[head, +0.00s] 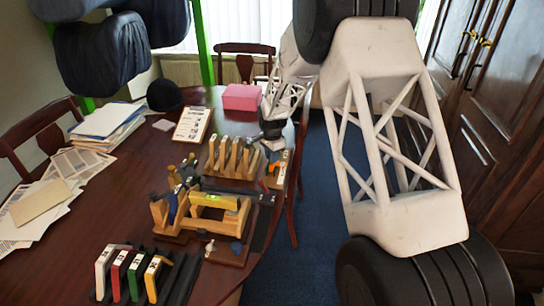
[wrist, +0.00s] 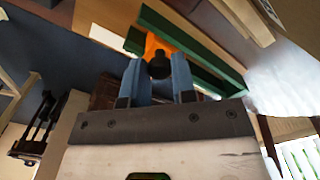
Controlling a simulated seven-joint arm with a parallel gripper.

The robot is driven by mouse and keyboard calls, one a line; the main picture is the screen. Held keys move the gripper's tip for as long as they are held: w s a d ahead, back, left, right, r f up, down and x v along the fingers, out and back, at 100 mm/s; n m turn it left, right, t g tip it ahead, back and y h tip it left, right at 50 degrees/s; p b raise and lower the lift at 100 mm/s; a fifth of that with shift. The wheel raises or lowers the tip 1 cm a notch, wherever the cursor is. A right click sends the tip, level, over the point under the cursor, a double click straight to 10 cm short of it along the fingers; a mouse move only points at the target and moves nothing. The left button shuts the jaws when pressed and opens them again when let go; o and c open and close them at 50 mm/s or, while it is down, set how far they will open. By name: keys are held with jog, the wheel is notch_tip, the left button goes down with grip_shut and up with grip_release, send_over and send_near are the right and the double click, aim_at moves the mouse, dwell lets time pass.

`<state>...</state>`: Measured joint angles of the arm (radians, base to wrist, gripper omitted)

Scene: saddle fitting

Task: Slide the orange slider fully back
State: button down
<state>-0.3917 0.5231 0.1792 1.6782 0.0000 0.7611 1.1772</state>
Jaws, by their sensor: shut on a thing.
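The orange slider (wrist: 152,44) shows in the wrist view between two dark green rails (wrist: 205,76), with a black knob (wrist: 159,67) facing the camera. My gripper (wrist: 158,78) has its two blue fingers shut on that knob, one on each side. In the head view the orange slider (head: 271,168) is a small orange patch on a wooden fixture at the table's right edge. My gripper (head: 272,146) is small there, just above it, and the fingertips are hard to make out. How far the slider sits along its rails cannot be told.
A slotted wooden rack (head: 232,160) stands just left of the slider. A wooden saddle fixture with a yellow level (head: 208,201) stands nearer. A pink box (head: 241,97) and a clipboard (head: 193,124) lie behind. Coloured upright blocks (head: 120,278) stand at the front. Chairs border the table.

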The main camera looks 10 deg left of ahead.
jog(key=shift+s, duration=0.1)
jog(key=s, duration=0.6)
jog(key=shift+s, duration=1.1)
jog(key=c, duration=1)
grip_release()
jog(key=shift+o, duration=0.3)
jog(key=shift+r, duration=0.75)
notch_tip(320, 180, up, 6)
